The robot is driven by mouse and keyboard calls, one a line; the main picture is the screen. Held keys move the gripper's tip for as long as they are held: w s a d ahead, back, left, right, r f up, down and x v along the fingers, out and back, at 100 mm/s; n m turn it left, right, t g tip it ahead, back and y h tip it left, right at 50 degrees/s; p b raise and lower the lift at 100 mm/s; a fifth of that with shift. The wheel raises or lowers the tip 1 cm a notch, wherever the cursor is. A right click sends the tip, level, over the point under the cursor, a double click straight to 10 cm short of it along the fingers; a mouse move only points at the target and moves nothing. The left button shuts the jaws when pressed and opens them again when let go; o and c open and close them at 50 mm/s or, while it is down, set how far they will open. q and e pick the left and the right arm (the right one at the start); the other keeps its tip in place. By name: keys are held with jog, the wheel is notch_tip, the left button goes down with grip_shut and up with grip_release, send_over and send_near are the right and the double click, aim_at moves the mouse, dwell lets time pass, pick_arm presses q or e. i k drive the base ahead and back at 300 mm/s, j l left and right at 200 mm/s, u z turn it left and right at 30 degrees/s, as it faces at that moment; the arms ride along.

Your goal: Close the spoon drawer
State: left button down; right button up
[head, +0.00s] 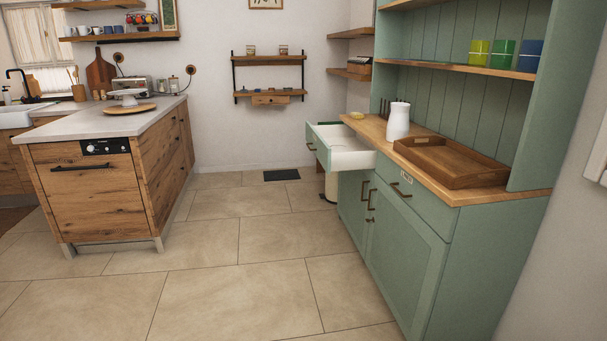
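A green drawer (318,147) with a white inside stands pulled out of the green cabinet (405,236), on its left part below the wooden counter. Its handle (311,146) is on the front, which faces left. I cannot see any spoons in the drawer from here. A second drawer (410,198) in the same cabinet, nearer to me, is shut and has a small label and a dark handle. Neither of my grippers is in view.
A wooden kitchen island (88,196) with a grey top stands at the left. The tiled floor (245,240) between island and cabinet is clear.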

aim_at(359, 154)
jog(key=i, duration=2.25)
jog(key=i+j+z, duration=0.2)
jog(key=i, duration=0.25)
jog(key=i+z, duration=0.2)
jog(key=i, duration=0.3)
jog(key=i+j+z, duration=0.2)
jog(key=i, duration=0.25)
jog(key=i+j+z, duration=0.2)
jog(key=i+j, duration=0.15)
jog(key=i, duration=0.05)
